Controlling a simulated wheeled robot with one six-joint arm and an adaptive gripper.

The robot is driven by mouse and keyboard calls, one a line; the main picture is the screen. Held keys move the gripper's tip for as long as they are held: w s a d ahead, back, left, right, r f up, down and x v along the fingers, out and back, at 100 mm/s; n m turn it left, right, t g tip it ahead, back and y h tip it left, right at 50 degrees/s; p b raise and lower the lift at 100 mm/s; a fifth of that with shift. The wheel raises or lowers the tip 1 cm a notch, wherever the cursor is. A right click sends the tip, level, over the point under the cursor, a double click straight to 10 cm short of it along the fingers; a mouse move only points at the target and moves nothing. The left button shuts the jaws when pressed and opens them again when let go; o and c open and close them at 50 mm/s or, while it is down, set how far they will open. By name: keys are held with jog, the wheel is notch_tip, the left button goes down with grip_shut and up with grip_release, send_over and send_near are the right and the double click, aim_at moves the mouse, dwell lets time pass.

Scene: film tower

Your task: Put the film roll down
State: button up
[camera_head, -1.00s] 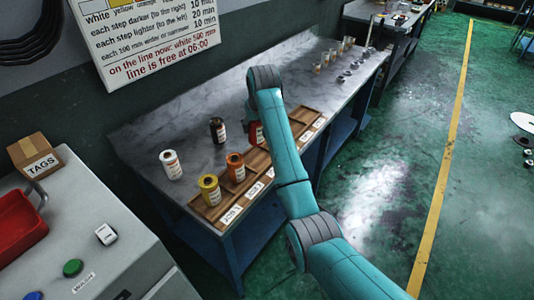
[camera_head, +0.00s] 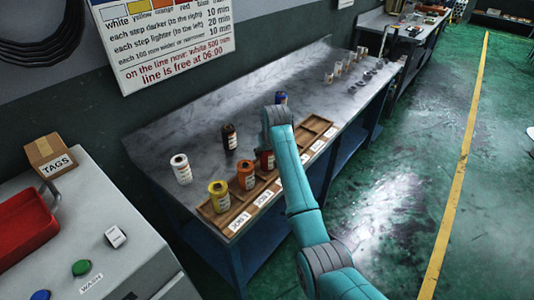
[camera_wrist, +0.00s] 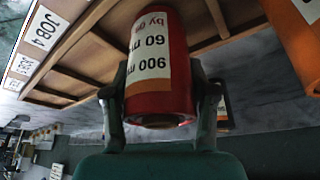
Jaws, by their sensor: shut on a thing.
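My gripper (camera_wrist: 160,103) is shut on the red film roll (camera_wrist: 158,62), with one finger on each side, in the wrist view. In the head view the red roll (camera_head: 266,160) shows partly behind my arm, at the wooden tray (camera_head: 318,124), just past the orange roll. I cannot tell whether its base touches the tray floor. A yellow roll (camera_head: 218,196) and an orange roll (camera_head: 246,176) stand upright in the near compartments. The far compartments look empty. A JOB 4 label (camera_wrist: 40,27) is beside the red roll in the wrist view.
On the bench (camera_head: 190,140) behind the tray stand a white roll (camera_head: 181,169), a black roll (camera_head: 229,137) and a blue roll (camera_head: 281,98), partly hidden by my arm. Small cups (camera_head: 338,68) stand at the far end. A cabinet with a red bin (camera_head: 25,225) is left.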

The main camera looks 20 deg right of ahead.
jog(key=shift+f, duration=0.15)
jog(key=o, duration=1.3)
jog(key=v, duration=1.2)
jog(key=shift+r, duration=0.25)
